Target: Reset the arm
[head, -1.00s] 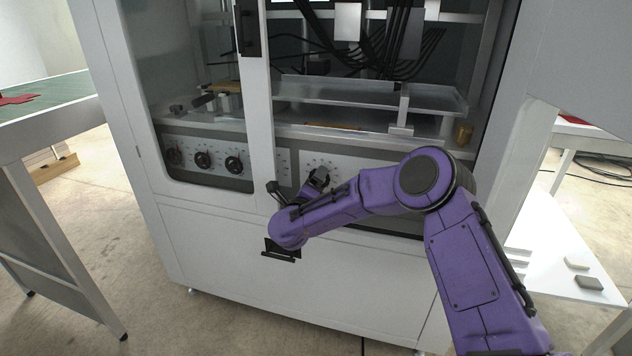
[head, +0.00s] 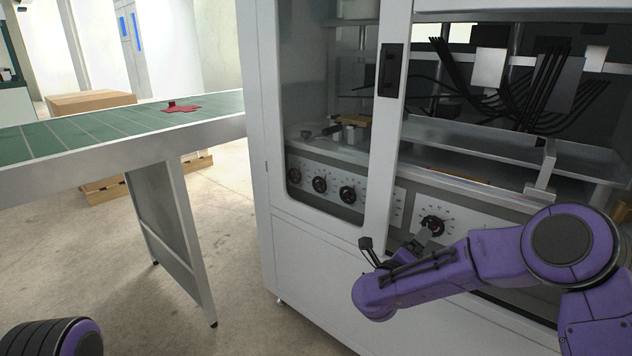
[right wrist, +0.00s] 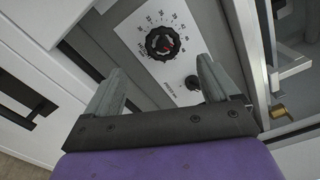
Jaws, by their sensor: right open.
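My right arm (head: 455,258), purple, reaches in from the lower right in the head view, across the front of the machine. My right gripper (head: 426,238) is in front of the machine's lower panel, near a black dial knob (head: 434,226). In the right wrist view my right gripper (right wrist: 160,68) has its two grey fingers wide apart with nothing between them. The dial knob (right wrist: 162,43) lies beyond the fingertips, and a small black button (right wrist: 192,82) shows beside the right finger. Only a purple and black part of my left arm shows at the lower left of the head view.
The white box-forming machine (head: 300,240) fills the right side. Three more dials (head: 320,184) sit on its left panel. A conveyor table (head: 60,140) with a red piece (head: 182,107) stands left. The floor (head: 110,270) between is clear.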

